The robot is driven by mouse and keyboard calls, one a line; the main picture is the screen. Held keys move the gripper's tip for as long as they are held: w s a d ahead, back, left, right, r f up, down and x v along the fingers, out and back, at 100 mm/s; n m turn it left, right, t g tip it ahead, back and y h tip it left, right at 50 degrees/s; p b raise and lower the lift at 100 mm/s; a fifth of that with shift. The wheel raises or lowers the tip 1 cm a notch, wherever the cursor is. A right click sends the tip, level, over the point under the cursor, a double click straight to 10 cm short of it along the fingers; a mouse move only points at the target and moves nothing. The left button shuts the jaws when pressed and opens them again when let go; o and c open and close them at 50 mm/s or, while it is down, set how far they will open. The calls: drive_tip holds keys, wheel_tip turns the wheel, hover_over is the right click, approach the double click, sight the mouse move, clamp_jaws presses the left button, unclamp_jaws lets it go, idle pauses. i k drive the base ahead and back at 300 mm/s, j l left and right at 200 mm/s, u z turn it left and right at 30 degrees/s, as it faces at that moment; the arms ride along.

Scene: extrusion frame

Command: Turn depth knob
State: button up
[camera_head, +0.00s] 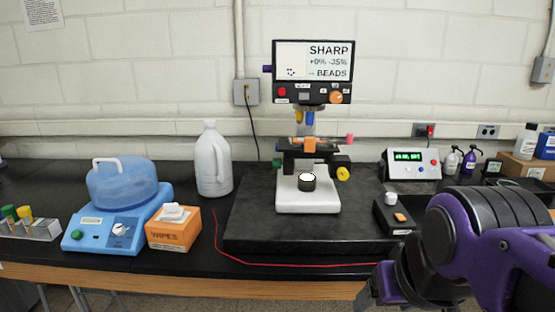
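A microscope-like device stands on a black slab at the centre, with a white base (308,199) and a screen (313,61) reading "SHARP" and "BEADS". Its panel carries an orange knob (336,97) and a red button (282,92). Lower down are a pink knob (349,138) at the right, a yellow knob (343,173) on a black block, and a green knob (277,163) at the left. A purple knob (267,69) is beside the screen. The labels are too small to show which is the depth knob. My gripper (372,292) is at the lower right, partly cut off, away from the device.
The black slab (258,215) has bare room around the device. A control box (395,214) stands on its right, near my arm. A wipes box (173,228), a blue machine (120,233) and a jug (211,160) stand left. A red cable (290,264) runs along the front.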

sight(278, 163)
drive_tip(key=i+j, duration=0.3)
drive_tip(key=j, duration=0.15)
drive_tip(key=i+j, duration=0.3)
drive_tip(key=j, duration=0.15)
